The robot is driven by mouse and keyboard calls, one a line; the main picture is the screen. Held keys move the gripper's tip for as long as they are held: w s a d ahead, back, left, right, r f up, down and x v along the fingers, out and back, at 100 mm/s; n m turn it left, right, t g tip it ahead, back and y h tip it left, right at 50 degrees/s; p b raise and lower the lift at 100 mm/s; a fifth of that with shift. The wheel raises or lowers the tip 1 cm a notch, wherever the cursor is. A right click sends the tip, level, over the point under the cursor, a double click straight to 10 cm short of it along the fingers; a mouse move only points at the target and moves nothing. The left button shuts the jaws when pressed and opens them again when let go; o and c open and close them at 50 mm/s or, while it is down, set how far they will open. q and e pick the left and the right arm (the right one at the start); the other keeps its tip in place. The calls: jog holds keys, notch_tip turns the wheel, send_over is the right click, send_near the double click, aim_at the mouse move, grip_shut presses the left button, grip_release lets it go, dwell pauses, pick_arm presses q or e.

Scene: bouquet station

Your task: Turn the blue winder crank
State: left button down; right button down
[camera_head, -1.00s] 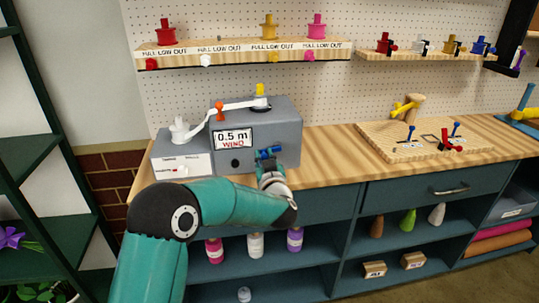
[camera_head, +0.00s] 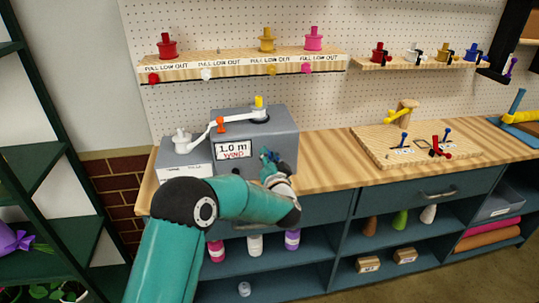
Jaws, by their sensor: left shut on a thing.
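The grey winder machine (camera_head: 284,125) stands on the wooden bench with a display (camera_head: 233,149) reading "1.0 m WIND". The blue crank (camera_head: 265,155) is on its front face, mostly hidden by my gripper. My left gripper (camera_head: 270,163) is at the front of the machine, shut on the crank; its fingers are small and partly hidden. A white ribbon (camera_head: 222,122) runs from a white spool (camera_head: 181,140) past an orange guide (camera_head: 220,123) to the yellow-topped post (camera_head: 259,106) on the machine. My right gripper is not in view.
A wooden board (camera_head: 417,150) with small coloured levers and a wooden peg lies to the right on the bench. Spool shelves (camera_head: 240,67) hang on the pegboard behind. The bench between machine and board is clear.

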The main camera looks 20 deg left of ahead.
pick_arm(q)
jog(key=shift+w+d+r+m, duration=0.1)
jog(key=shift+d+m, duration=0.1)
jog(key=shift+m, duration=0.2)
jog(key=c, duration=1)
grip_release()
jog(key=shift+w, duration=0.1)
jog(key=v, duration=1.2)
